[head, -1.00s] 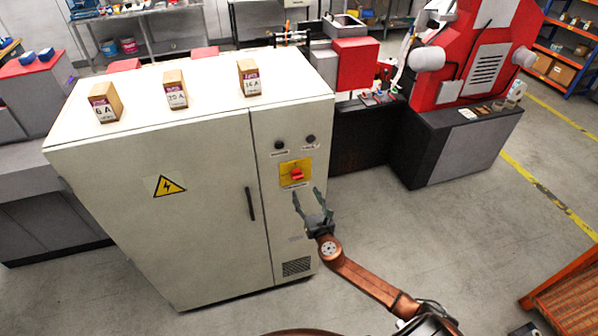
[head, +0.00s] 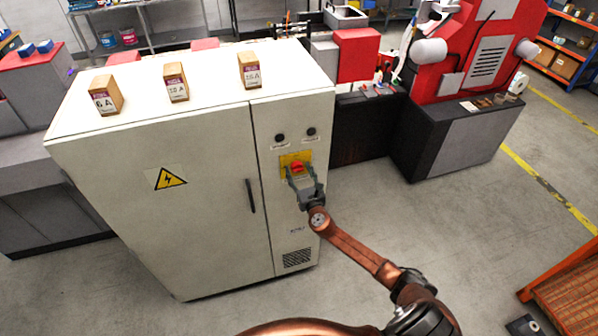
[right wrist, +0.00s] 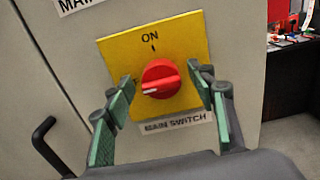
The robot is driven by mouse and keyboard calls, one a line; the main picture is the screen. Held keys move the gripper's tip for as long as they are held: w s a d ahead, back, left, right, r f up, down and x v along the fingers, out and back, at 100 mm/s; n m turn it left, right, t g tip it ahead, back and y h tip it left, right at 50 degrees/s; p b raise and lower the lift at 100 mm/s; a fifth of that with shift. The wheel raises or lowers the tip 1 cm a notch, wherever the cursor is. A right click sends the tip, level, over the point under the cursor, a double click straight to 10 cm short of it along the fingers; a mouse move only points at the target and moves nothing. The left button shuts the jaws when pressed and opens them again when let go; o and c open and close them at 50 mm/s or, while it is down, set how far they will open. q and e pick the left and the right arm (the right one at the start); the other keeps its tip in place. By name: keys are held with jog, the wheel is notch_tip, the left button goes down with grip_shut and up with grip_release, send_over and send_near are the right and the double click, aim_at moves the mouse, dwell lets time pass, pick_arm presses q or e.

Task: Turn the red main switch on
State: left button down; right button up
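The red main switch (head: 297,166) is a round knob on a yellow plate (head: 284,159) on the front of the cream cabinet's narrow right door. In the right wrist view the knob (right wrist: 160,78) has a white mark pointing left, while "ON" is printed above it at the top of the yellow plate (right wrist: 188,38). My right gripper (head: 300,175) is in front of the switch. In the right wrist view its green-padded fingers (right wrist: 166,86) are open, one on each side of the knob, with gaps visible. My left gripper is not in view.
The cabinet (head: 200,215) has a black door handle (head: 250,196) left of the switch and two dark round controls (head: 280,138) above it. Several labelled boxes (head: 176,82) stand on top. A red machine (head: 480,60) stands at right. The floor (head: 450,230) in front is clear.

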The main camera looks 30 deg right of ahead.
jog(key=c, duration=1.2)
jog(key=shift+o, duration=0.2)
jog(key=m+b, duration=0.2)
jog(key=m, duration=0.1)
jog(key=shift+f+b, duration=0.2)
jog(key=shift+b, duration=0.15)
jog(key=m+b, duration=0.2)
jog(key=m, duration=0.1)
jog(key=shift+d+m, duration=0.1)
jog(key=shift+m, duration=0.3)
jog(key=m+b, duration=0.2)
jog(key=m, duration=0.3)
jog(key=shift+d, duration=0.1)
jog(key=m, duration=0.3)
jog(key=shift+b, duration=0.35)
jog(key=shift+f+m, duration=0.1)
jog(key=shift+m, duration=1.5)
